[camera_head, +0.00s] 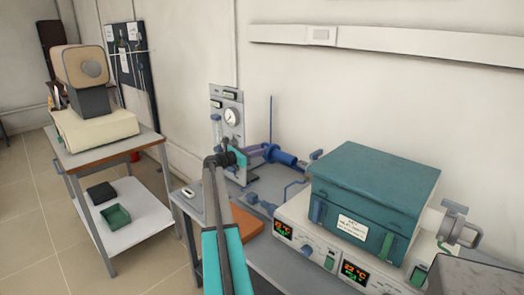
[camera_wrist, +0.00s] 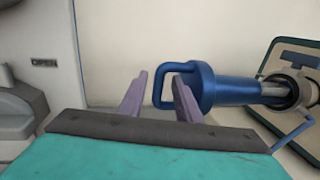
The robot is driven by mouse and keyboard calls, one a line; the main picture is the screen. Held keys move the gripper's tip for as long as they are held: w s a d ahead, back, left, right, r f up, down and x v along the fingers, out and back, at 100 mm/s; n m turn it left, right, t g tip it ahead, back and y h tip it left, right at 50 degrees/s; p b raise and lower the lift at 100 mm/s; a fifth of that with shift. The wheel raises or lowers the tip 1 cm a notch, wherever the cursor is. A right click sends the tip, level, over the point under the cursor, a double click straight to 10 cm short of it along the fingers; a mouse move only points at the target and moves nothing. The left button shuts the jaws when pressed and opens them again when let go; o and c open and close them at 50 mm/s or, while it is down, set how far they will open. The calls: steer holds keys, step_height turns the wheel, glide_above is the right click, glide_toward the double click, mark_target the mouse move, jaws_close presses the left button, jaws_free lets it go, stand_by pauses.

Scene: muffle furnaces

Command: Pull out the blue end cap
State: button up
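The blue end cap (camera_wrist: 232,89) lies level in the wrist view, with a loop handle on its left end and a grey rod and dark round fitting at its right end. It also shows in the head view (camera_head: 281,155), left of the teal furnace (camera_head: 372,190). My gripper (camera_wrist: 160,76) is open, with its two purple fingers on either side of the handle's outer bar. The right finger overlaps the handle near the cap's body; I cannot tell whether it touches. In the head view my gripper (camera_head: 259,151) is just left of the cap.
A gas panel with a round gauge (camera_head: 230,117) stands close behind my gripper. A thin blue upright rod (camera_head: 270,120) rises beside the cap. Blue clamps and an orange board (camera_head: 238,226) are on the bench. A cart (camera_head: 108,150) stands at the left.

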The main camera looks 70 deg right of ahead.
steer(key=b+v, duration=0.2)
steer(key=v, duration=1)
steer(key=shift+w+a, duration=0.15)
steer(key=shift+a, duration=0.1)
